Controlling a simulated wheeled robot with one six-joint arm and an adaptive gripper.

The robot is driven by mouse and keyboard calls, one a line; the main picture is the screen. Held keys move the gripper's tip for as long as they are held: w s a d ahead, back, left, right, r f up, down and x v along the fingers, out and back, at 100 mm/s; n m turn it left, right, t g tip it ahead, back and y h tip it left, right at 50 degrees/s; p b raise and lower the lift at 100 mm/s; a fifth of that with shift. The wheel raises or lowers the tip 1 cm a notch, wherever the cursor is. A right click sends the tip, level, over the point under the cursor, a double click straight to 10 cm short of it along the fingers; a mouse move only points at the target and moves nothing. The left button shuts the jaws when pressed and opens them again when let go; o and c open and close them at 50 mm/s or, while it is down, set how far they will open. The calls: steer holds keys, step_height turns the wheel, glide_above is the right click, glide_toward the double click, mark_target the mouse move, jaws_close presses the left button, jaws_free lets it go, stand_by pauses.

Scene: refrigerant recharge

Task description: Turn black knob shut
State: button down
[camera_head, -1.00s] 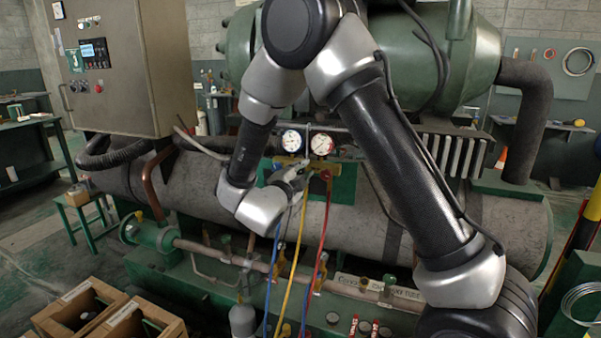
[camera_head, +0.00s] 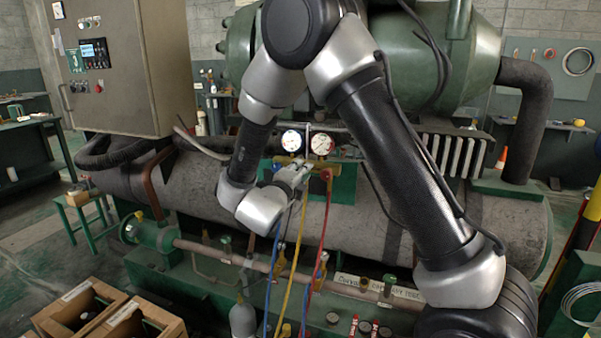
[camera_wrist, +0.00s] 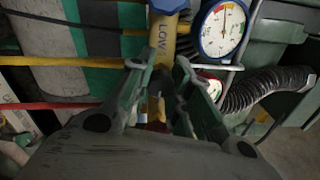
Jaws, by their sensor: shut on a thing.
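My gripper (camera_head: 293,172) reaches the front of the gauge manifold (camera_head: 292,159), just below its two round gauges. In the wrist view its green-lined fingers (camera_wrist: 160,72) stand on either side of a small dark part (camera_wrist: 156,82), which I take to be the black knob. The fingers are shut on it. The knob is mostly hidden by the fingers in both views, so I cannot read its angle. Beyond the fingertips, the yellow manifold body (camera_wrist: 161,38) carries the word LOW.
The blue-rimmed gauge (camera_wrist: 222,28) is close to the fingers. Blue (camera_head: 272,270), yellow (camera_head: 295,262) and red (camera_head: 322,235) hoses hang below the manifold. A grey horizontal tank (camera_head: 380,225) lies behind. Wooden crates (camera_head: 130,325) stand at the lower left.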

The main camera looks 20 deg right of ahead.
steer(key=shift+f, duration=0.1)
steer(key=c, duration=1.3)
jaws_free()
steer(key=shift+o, duration=0.2)
steer(key=v, duration=1.2)
